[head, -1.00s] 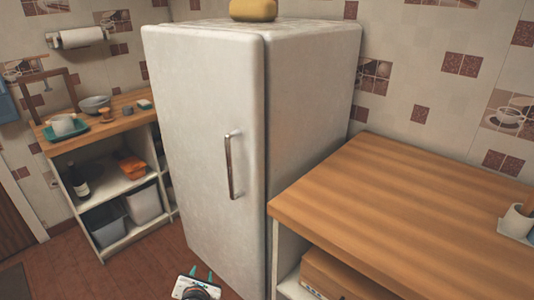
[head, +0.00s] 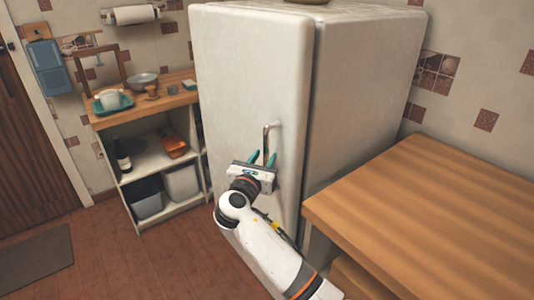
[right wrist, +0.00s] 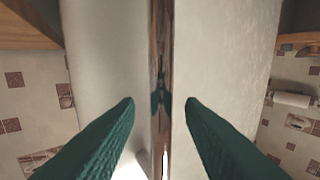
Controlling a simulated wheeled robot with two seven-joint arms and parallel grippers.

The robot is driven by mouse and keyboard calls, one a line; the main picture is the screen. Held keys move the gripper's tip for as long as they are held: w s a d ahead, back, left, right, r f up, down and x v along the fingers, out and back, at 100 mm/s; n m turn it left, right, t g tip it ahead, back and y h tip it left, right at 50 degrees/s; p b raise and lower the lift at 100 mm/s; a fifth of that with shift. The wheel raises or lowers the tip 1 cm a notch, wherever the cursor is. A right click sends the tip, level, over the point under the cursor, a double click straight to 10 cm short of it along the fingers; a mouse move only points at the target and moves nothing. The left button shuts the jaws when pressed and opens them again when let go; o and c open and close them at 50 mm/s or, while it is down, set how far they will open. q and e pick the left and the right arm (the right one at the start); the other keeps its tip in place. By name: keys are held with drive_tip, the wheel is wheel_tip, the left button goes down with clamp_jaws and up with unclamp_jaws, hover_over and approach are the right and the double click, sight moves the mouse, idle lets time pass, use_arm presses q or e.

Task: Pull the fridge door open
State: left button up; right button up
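The white fridge (head: 250,80) stands in the middle of the head view with its door shut. Its vertical metal handle (head: 266,140) is near the door's right edge. My right gripper (head: 262,157) is open in front of the lower part of the handle. In the right wrist view, the handle (right wrist: 161,70) runs between the two green fingers (right wrist: 160,103), with a gap on each side. The gripper hides the handle's lower end in the head view. My left gripper is not in view.
A wooden counter (head: 430,205) stands close on the fridge's right. A shelf unit (head: 150,160) with a tray, bowl, bottle and bins stands on the left. The red floor (head: 130,260) is clear in front of the door, with a dark mat (head: 35,262) at far left.

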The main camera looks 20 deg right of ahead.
drive_tip(key=shift+x, duration=1.35)
drive_tip(key=shift+c, duration=0.5)
clamp_jaws()
